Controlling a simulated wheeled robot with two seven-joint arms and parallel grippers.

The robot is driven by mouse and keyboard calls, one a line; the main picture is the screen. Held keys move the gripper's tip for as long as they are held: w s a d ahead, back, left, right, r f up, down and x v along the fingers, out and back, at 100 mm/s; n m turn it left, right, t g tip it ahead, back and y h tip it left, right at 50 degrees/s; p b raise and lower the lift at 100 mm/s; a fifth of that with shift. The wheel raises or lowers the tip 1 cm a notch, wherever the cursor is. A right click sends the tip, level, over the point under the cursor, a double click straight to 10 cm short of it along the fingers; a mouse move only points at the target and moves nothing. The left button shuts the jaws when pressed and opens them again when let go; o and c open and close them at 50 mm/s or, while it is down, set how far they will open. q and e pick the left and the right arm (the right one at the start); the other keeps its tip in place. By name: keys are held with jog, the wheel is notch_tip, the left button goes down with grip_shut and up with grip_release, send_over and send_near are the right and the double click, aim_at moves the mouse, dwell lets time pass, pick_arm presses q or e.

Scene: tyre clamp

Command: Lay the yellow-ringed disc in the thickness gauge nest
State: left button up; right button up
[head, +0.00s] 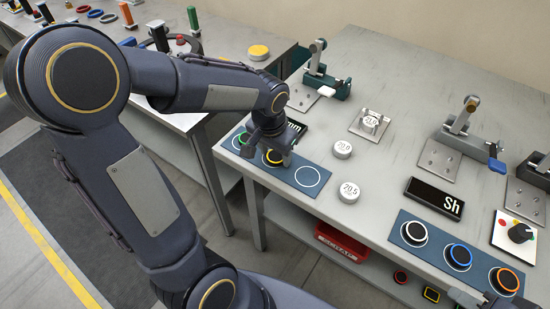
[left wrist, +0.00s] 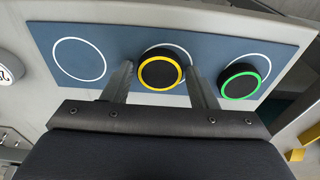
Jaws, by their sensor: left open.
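The yellow-ringed disc (head: 273,158) is dark with a yellow rim and lies in the middle place of a blue mat (head: 291,174). My left gripper (head: 268,146) is open above it and partly hides it in the head view. In the left wrist view the yellow-ringed disc (left wrist: 160,70) shows between the two parted fingers (left wrist: 160,82). I cannot tell whether they touch it. A small metal plate (head: 360,127) with a block marked with a number stands behind the mat; I cannot tell whether it is the gauge nest. A grey piece at the bottom right may be my right gripper.
A green-ringed disc (left wrist: 241,80) lies beside the yellow one; the mat's other circle (left wrist: 79,59) is empty. Numbered pucks (head: 349,192) stand right of the mat. Toggle clamps (head: 455,135), an Sh sign (head: 434,199) and a second disc mat (head: 435,254) stand farther right.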

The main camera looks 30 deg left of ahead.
aim_at(275, 157)
pick_arm(q)
jog(key=c, duration=0.7)
jog(key=shift+r+p, duration=2.5)
jog(key=shift+r, duration=0.6)
jog(key=shift+f, duration=0.1)
